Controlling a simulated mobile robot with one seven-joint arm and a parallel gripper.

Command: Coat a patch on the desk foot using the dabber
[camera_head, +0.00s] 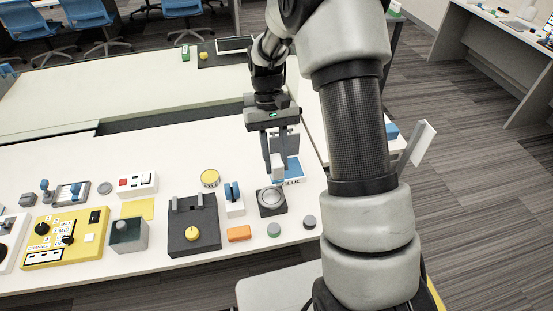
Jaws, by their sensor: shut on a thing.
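My gripper (276,163) points down over the right part of the white table. It is shut on a pale grey, upright block-like piece (278,167), which may be the dabber; the fingers hide part of it. Just below is a dark square base with a round silvery top (271,198); I cannot tell whether this is the desk foot. I cannot tell whether the held piece touches anything.
To the left are a blue-and-white holder (234,199), a dark fixture with a yellow knob (193,226), an orange block (239,233), and a yellow control panel (66,237). Small round discs (309,222) lie near the front edge. My arm hides the table's right side.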

